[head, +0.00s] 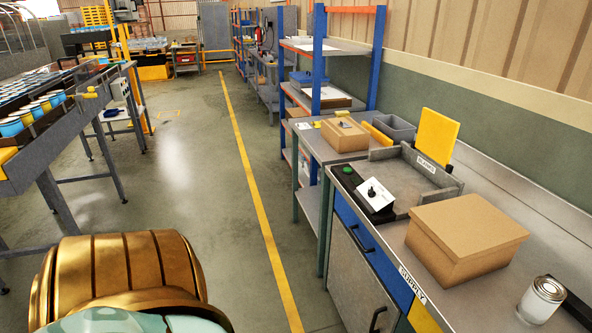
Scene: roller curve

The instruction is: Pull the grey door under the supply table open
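The supply table (398,238), with a "SUPPLY" label on its front edge, runs along the right side of the head view. Under its top is a blue drawer front (345,212) with a dark bar handle (361,238). Below that is the grey door (350,272), which looks closed and flush with the front. A dark handle (377,319) sits near the door's right side, close to the bottom edge of the picture. The lower part of the door is cut off. Neither of my grippers is in view.
A cardboard box (466,238), a can (540,300) and a control box with a green button (363,188) are on the tabletop. A second table (311,140) adjoins beyond. The floor left of the cabinet is clear, with a yellow line (250,180) along it.

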